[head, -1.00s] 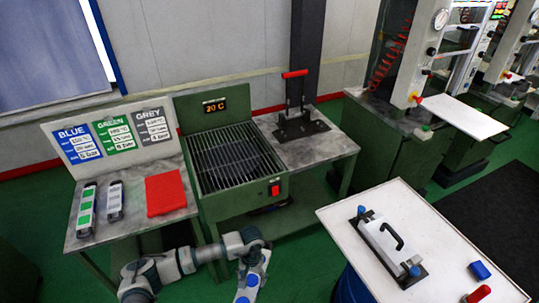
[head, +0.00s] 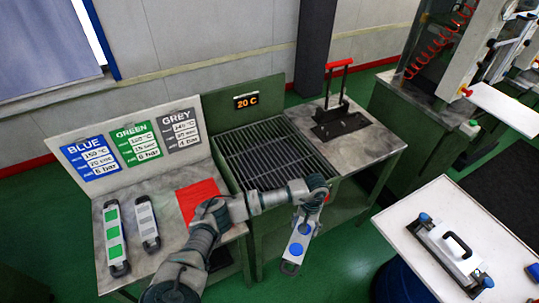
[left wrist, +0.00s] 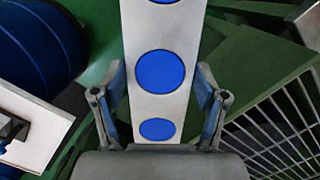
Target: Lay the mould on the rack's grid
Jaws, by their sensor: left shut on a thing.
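The mould (head: 297,247) is a light grey bar with round blue inserts. My left gripper (head: 307,222) is shut on it, and it hangs in front of the rack, off the grid. In the left wrist view the mould (left wrist: 160,105) lies between the two fingers of my left gripper (left wrist: 160,95). The rack's grid (head: 262,150) is a dark barred top on a green cabinet with a "20 C" display; my left arm covers its front part. Bars of the grid also show at the lower right of the left wrist view (left wrist: 270,135). My right gripper is not in view.
Left of the rack, a bench (head: 170,196) carries a green-marked mould (head: 115,235), a grey-marked mould (head: 146,220) and a red pad (head: 200,194). A black press with a red handle (head: 340,65) stands right of the grid. A white table (head: 410,215) is at right.

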